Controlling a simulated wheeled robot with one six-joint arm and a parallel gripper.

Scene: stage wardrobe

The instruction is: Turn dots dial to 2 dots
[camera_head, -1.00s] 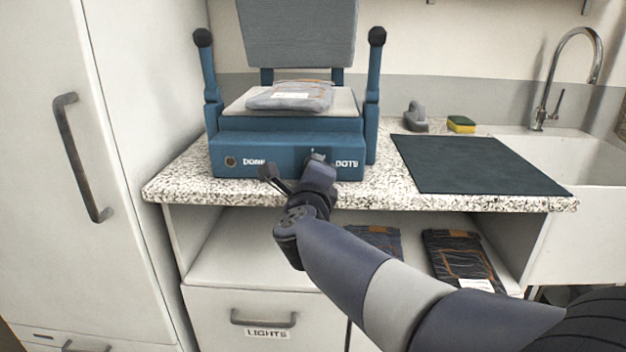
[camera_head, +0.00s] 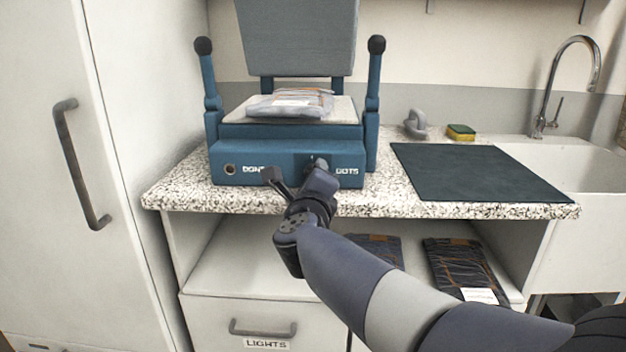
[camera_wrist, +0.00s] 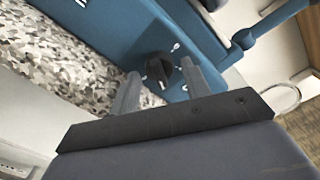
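The blue press (camera_head: 240,150) stands on the speckled counter with its upper plate raised. A folded garment in clear wrap (camera_head: 290,103) lies on its lower plate. The black dots dial (camera_wrist: 158,68) is on the press front, next to the DOTS label (camera_head: 347,171); small white marks show around it in the wrist view. My gripper (camera_wrist: 158,85) points at the dial with its two fingers apart, one on each side of it. I cannot tell whether they touch it. In the head view my gripper (camera_head: 318,168) covers most of the dial, and its setting is not readable.
A round button (camera_head: 230,170) is at the press's front left. A dark mat (camera_head: 470,172), a sponge (camera_head: 461,132), a grey weight-like object (camera_head: 416,124) and a sink (camera_head: 575,155) are to the right. Wrapped garments (camera_head: 458,268) lie on the shelf below. A tall white cabinet (camera_head: 60,200) stands left.

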